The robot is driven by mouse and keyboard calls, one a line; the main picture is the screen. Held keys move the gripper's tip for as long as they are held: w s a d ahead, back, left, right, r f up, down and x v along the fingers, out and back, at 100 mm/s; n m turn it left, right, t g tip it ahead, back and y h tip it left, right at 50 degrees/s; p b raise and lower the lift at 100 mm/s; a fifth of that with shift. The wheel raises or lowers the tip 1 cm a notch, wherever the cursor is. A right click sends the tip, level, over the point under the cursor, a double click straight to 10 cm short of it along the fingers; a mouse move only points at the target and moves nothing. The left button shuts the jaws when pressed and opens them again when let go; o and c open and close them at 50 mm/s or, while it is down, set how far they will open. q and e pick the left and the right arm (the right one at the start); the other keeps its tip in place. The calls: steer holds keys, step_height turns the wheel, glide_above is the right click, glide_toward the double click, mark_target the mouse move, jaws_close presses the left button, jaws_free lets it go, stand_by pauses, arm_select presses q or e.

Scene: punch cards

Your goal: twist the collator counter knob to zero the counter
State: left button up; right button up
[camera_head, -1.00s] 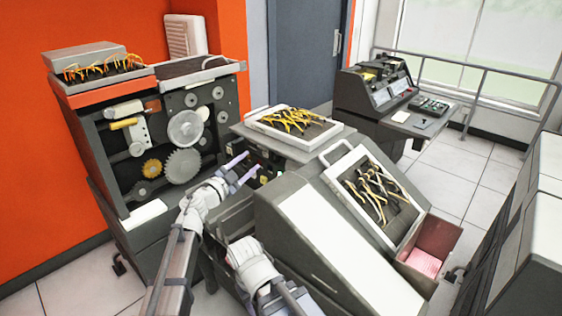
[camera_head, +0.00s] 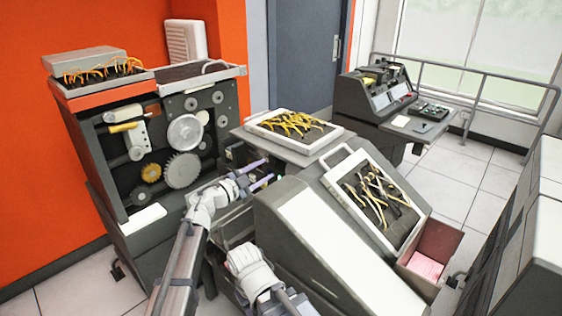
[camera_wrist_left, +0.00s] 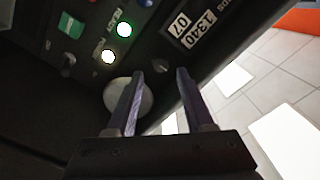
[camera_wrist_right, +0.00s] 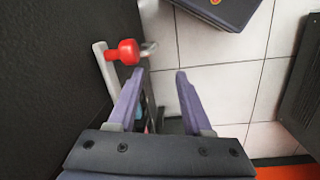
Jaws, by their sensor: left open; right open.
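My left gripper (camera_head: 264,172) is open, its two purple fingers at the collator's recessed dark panel in the head view. A larger pale round part (camera_wrist_left: 147,100) is partly hidden behind one finger. Another dark knob (camera_wrist_left: 68,66) is farther left.
Lit buttons (camera_wrist_left: 124,30) and a green switch (camera_wrist_left: 71,25) crowd the panel. A wired plugboard (camera_head: 292,126) lies on top above the recess. In the right wrist view a red-knobbed lever (camera_wrist_right: 127,52) stands close to my right fingers. Open floor lies beyond.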

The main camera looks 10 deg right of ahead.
mark_target(275, 164)
arm_select(q)
steer(key=shift+x, duration=2.5)
jaws_close()
